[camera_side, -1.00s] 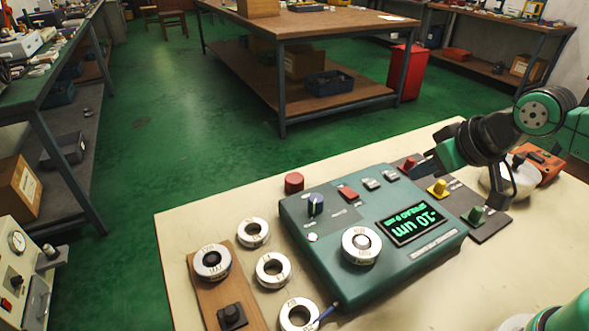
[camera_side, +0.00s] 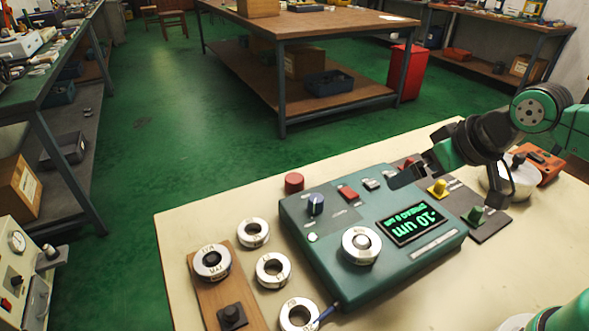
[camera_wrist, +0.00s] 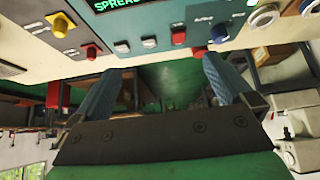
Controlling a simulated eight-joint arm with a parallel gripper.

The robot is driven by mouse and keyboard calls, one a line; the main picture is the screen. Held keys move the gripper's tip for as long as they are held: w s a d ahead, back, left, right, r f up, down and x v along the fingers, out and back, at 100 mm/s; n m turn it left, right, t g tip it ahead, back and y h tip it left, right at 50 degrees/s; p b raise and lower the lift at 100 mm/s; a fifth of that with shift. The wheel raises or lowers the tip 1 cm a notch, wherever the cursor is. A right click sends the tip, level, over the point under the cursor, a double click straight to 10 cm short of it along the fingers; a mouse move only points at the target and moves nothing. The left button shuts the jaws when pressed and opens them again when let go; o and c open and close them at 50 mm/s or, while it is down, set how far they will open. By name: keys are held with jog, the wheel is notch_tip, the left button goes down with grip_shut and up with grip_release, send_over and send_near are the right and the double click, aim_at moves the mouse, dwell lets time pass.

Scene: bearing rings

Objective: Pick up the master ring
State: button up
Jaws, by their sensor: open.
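Several silver rings with dark engraved lettering show in the side view. One ring (camera_side: 377,245) sits on the green gauge box (camera_side: 345,288). Another ring (camera_side: 198,268) lies on the wooden board (camera_side: 208,301), and its lettering seems to include "MAX". Loose rings lie on the table between them: one at the back (camera_side: 243,241), one in the middle (camera_side: 261,279) and one at the front (camera_side: 285,317). I cannot tell from the lettering which is the master ring. My gripper (camera_side: 403,177) is above the box's back right part, apart from all rings. In the wrist view my gripper (camera_wrist: 160,82) is open and empty.
The gauge box has a lit display (camera_side: 415,222) and a blue knob (camera_side: 316,204). A red button (camera_side: 294,182) stands behind it. A dark panel (camera_side: 492,229) with yellow and green knobs is at its right. The table's left back area is clear.

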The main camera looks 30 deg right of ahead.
aim_at(362, 240)
jog(key=a+f+n+g, duration=0.1)
jog(key=a+g, duration=0.1)
jog(key=a, duration=0.1)
jog(key=a+f+n+g, duration=0.1)
jog(key=a+g, duration=0.1)
jog(key=a+n+g, duration=0.1)
jog(key=a+g, duration=0.1)
jog(key=a, duration=0.1)
jog(key=shift+a+f, duration=0.3)
jog(key=shift+f, duration=0.1)
jog(key=shift+s+a+f+n+g, duration=0.1)
jog(key=shift+a+f+n+g, duration=0.2)
jog(key=shift+a+g, duration=0.1)
jog(key=shift+d+f, duration=0.1)
jog(key=shift+f, duration=2.6)
grip_shut()
jog(key=shift+r, duration=0.2)
